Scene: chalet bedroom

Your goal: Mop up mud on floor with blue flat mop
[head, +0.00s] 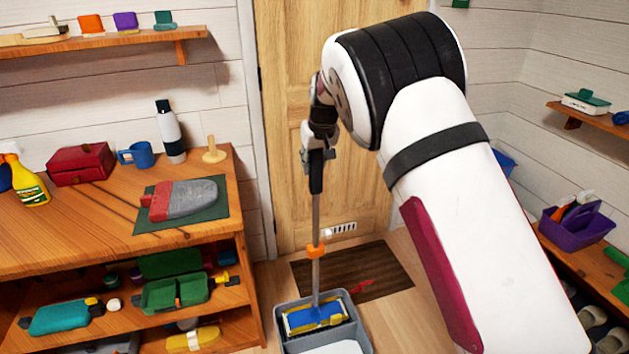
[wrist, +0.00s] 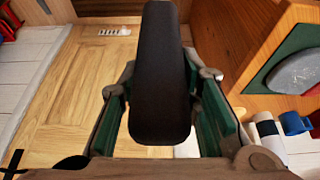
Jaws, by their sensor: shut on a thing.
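The blue flat mop (head: 315,218) hangs nearly upright, with a black grip, a metal pole, an orange collar and a blue pad in a yellow frame. My gripper (head: 314,158) is shut on the black grip; in the wrist view the grip (wrist: 160,75) stands between the green-lined fingers. The mop head (head: 316,317) is at the grey bucket (head: 280,318), inside or just above its far compartment; I cannot tell whether it touches. A dark brown patch, which looks like a doormat (head: 385,270), lies before the door with a small red thing (head: 362,285) on it. I cannot make out mud for certain.
A wooden workbench (head: 110,215) with a red box (head: 80,163), blue mug (head: 137,154), bottle and spray bottle stands left, with loaded shelves below. A wooden door (head: 290,120) is behind. Right is a bench with a purple caddy (head: 580,227). Clear floor lies right of the bucket.

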